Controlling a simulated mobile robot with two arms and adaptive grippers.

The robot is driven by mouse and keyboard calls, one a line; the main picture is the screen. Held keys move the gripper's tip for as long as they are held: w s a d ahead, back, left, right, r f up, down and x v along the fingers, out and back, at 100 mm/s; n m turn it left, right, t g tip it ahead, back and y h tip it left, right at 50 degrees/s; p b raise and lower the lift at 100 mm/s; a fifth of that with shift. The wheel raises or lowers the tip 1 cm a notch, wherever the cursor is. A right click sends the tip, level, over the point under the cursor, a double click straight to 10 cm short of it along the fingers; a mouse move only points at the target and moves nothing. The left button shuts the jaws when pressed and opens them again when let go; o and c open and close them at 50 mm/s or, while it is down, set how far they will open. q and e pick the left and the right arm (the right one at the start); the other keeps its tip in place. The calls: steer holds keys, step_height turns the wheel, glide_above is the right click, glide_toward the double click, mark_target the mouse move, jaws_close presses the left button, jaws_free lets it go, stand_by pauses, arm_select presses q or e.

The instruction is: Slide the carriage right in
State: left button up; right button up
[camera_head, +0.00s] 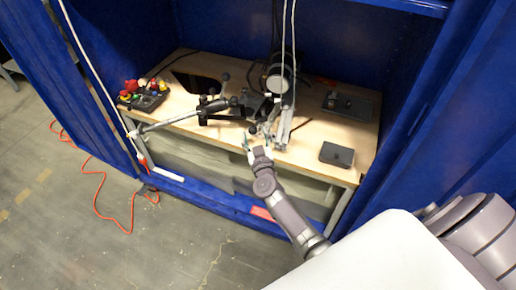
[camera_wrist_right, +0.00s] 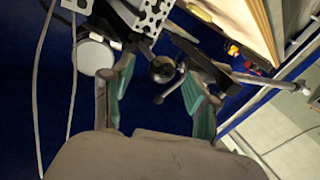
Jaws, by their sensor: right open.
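The rig on the wooden bench has a dark block that looks like the carriage (camera_head: 257,105), beside a silver metal profile (camera_head: 284,126). The profile also shows at the top of the right wrist view (camera_wrist_right: 151,18). My right gripper (camera_head: 257,141) is at the bench's front edge, just in front of this rig. In the wrist view its two green-padded fingers (camera_wrist_right: 160,85) are apart, with nothing held. A black ball knob (camera_wrist_right: 161,68) shows between the fingertips; I cannot tell whether they touch it. My left gripper is out of view.
A long rod arm (camera_head: 185,118) reaches left from the rig. A control box with coloured buttons (camera_head: 145,95) stands at the bench's left end. A dark flat box (camera_head: 337,154) lies front right and a dark unit (camera_head: 348,103) behind it. Blue walls enclose the sides and back.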

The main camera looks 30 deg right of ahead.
steer(key=v, duration=0.8)
steer(key=shift+s+a, duration=0.15)
steer(key=shift+s, duration=0.05)
steer(key=shift+r, duration=0.1)
steer(key=s+a+f+n+g+y, duration=0.1)
steer(key=s+a+f+g+y, duration=0.2)
steer(key=f, duration=0.6)
steer(key=s+a+f+n+g+y, duration=0.1)
steer(key=s+a+f, duration=0.1)
steer(key=s+f, duration=0.55)
steer(key=s+a+f+n+g+y, duration=0.1)
steer(key=s+a+f+g+y, duration=0.15)
steer(key=f, duration=0.75)
steer(key=s+d+f+g, duration=0.1)
steer(key=s+f+g, duration=0.2)
steer(key=s, duration=0.8)
steer(key=s+d+f+g, duration=0.1)
steer(key=s+f+g, duration=0.2)
steer(key=s+f, duration=0.5)
steer(key=s+f+g, duration=0.3)
steer(key=s+f, duration=0.3)
steer(key=s, duration=0.8)
steer(key=shift+d+n+g+h, duration=0.35)
steer(key=shift+d+n+h, duration=0.05)
steer(key=shift+h, duration=0.05)
